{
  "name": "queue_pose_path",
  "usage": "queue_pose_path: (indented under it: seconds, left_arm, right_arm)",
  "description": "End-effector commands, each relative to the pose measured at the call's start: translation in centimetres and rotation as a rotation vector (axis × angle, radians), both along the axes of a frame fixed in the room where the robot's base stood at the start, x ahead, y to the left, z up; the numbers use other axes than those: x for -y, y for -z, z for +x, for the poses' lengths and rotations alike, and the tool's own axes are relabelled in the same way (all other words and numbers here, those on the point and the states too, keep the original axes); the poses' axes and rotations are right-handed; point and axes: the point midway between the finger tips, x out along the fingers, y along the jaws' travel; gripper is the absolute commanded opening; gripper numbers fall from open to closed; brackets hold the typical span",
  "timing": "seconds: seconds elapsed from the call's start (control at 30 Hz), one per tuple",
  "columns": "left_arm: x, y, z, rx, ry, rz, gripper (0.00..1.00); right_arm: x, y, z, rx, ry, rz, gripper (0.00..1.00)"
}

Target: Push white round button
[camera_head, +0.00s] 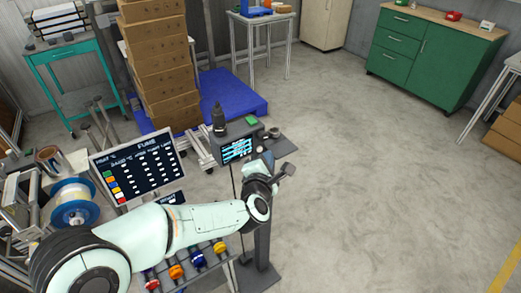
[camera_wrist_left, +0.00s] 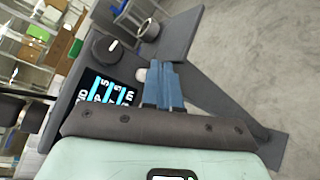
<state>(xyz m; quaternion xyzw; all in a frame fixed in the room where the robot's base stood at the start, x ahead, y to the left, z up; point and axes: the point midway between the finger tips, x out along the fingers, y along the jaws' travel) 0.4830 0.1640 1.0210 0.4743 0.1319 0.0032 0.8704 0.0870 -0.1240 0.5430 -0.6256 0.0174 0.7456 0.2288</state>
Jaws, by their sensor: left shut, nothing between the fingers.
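A dark control console holds a lit screen (camera_head: 237,150), which also shows in the left wrist view (camera_wrist_left: 106,95). A small white round button (camera_wrist_left: 140,75) sits on the console beside the screen, right by my left fingertips. My left gripper (camera_wrist_left: 164,72) has its blue fingers together with nothing between them. In the head view my left gripper (camera_head: 268,160) is at the right side of the console. The button is hidden there, and I cannot tell whether the fingers touch it. My right gripper is not in view.
A lettered display board (camera_head: 138,167) and a spool (camera_head: 74,206) stand left of the console. Colored knobs (camera_head: 197,258) lie below my left arm. Stacked cardboard boxes (camera_head: 160,65) stand behind. A green cabinet (camera_head: 437,55) is at the back right. The floor to the right is clear.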

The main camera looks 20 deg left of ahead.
Motion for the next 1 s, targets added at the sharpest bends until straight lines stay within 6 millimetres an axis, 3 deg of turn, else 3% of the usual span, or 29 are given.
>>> queue_pose_path:
  seconds: [1.0]
  left_arm:
    - [-0.68, -0.01, 0.53, 0.0, 0.0, 0.0, 0.0]
  right_arm:
    - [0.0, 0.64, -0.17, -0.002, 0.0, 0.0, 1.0]
